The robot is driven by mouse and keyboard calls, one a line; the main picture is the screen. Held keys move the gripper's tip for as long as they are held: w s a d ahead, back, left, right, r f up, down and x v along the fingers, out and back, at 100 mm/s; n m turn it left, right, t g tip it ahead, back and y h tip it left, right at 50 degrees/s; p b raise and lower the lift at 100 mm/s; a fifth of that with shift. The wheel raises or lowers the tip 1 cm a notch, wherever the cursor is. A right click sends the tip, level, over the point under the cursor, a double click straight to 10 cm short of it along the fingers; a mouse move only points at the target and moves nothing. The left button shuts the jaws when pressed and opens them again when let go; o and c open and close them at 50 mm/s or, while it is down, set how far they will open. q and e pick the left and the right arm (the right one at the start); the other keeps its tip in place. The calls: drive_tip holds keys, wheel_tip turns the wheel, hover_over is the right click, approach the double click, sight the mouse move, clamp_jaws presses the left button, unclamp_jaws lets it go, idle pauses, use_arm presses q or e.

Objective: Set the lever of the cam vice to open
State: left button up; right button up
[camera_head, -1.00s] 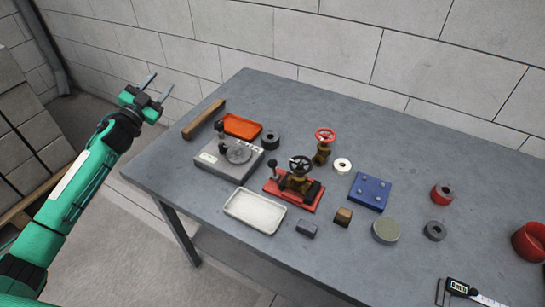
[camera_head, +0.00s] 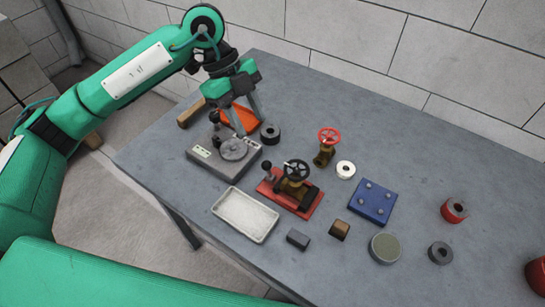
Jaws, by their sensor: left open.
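The cam vice appears to be the red-based fixture (camera_head: 306,211) in the middle of the table. A brass valve with a black handwheel (camera_head: 297,170) sits in it. A short lever with a dark ball knob (camera_head: 268,167) stands roughly upright at its left end. My left gripper (camera_head: 250,128) is open and empty, fingers pointing down, above and behind the vice. My right gripper is not in view.
A grey fixture (camera_head: 207,162) with a disc and a dark knob stands left of the vice. The right side has more bare tabletop.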

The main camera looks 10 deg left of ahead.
sight(265, 161)
use_arm(q)
drive_tip(key=shift+y, duration=0.3)
drive_tip(key=p+x, duration=0.1)
drive_tip(key=x, duration=1.2)
drive_tip(key=shift+f, duration=0.4)
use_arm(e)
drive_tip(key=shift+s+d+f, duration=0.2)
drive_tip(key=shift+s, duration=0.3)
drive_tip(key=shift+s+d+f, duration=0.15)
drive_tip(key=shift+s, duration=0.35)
use_arm(q)
clamp_jaws()
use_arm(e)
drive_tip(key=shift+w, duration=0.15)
